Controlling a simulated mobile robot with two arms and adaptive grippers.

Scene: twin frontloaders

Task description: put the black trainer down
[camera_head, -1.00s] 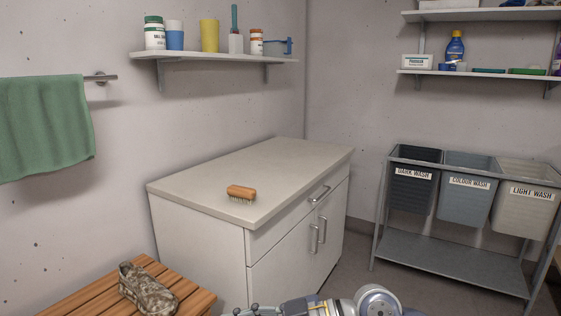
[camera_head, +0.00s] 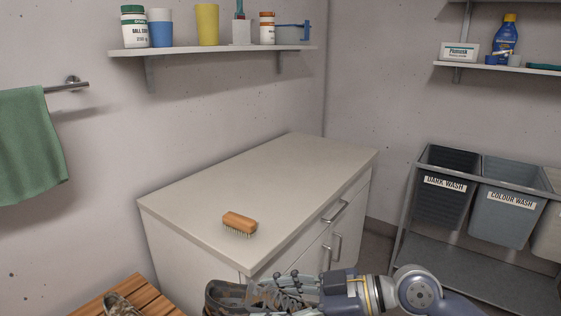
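My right gripper (camera_head: 262,291) comes in at the bottom centre, its arm reaching in from the right. Its fingers are closed around a dark, mottled trainer (camera_head: 222,297), which shows brown-grey patches rather than plain black. The trainer is held in front of the white cabinet (camera_head: 190,258), below the level of its top as seen here. Its lower part is cut off by the frame edge. A second, camouflage-patterned trainer (camera_head: 122,304) sits on the wooden slatted bench (camera_head: 153,296) at the lower left, partly cut off. My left gripper is not in view.
A wooden brush (camera_head: 239,222) lies near the cabinet top's front edge; the rest of the top is clear. A wall shelf (camera_head: 215,50) with bottles and cups hangs above. Laundry bins (camera_head: 445,187) stand in a rack at right. A green towel (camera_head: 28,145) hangs left.

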